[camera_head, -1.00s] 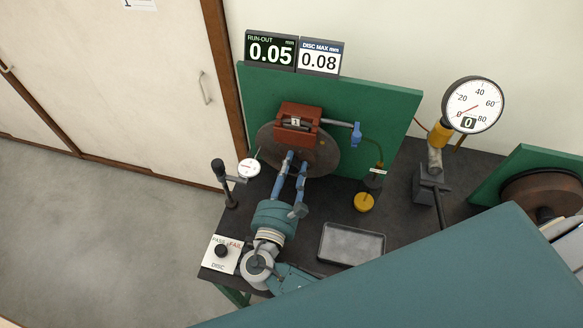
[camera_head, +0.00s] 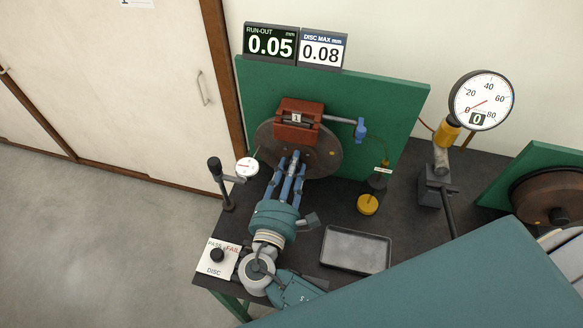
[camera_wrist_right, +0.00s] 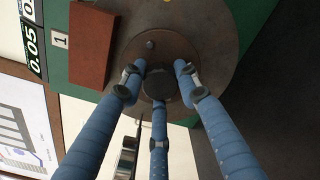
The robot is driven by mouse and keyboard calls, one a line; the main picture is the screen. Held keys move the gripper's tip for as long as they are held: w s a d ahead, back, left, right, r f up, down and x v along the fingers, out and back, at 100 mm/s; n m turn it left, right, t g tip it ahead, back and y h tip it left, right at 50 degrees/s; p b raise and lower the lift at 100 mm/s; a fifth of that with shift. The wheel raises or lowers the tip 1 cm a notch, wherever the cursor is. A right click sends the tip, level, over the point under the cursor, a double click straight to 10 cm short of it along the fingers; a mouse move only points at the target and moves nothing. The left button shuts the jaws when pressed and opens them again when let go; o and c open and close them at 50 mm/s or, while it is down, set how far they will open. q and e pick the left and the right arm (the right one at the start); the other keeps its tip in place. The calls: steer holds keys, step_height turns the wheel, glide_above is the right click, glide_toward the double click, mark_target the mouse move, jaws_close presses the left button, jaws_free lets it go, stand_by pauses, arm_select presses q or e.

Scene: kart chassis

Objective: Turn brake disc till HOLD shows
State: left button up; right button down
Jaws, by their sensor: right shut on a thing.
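The brown brake disc (camera_head: 335,160) stands upright before a green panel, with the red caliper (camera_head: 298,118), marked 1, over its top. The run-out display (camera_head: 270,44) reads 0.05 and the disc max sign (camera_head: 321,50) 0.08. No HOLD word is legible. A small dial indicator (camera_head: 246,167) stands at the disc's left edge. My left gripper is not in view.
The PASS/FAIL disc switch (camera_head: 217,256) sits at the bench's front left. A grey tray (camera_head: 355,249), yellow knob (camera_head: 368,204) and large dial gauge (camera_head: 482,100) with a 0 tag are to the right. Another disc (camera_head: 550,195) stands at far right.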

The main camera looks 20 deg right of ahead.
steer(key=shift+w+d+r, duration=0.1)
steer(key=shift+d+r, duration=0.1)
steer(key=shift+r, duration=0.2)
steer(key=c, duration=1.4)
jaws_free()
steer(key=shift+o, duration=0.7)
steer(key=shift+f, duration=0.15)
steer(key=v, duration=1.2)
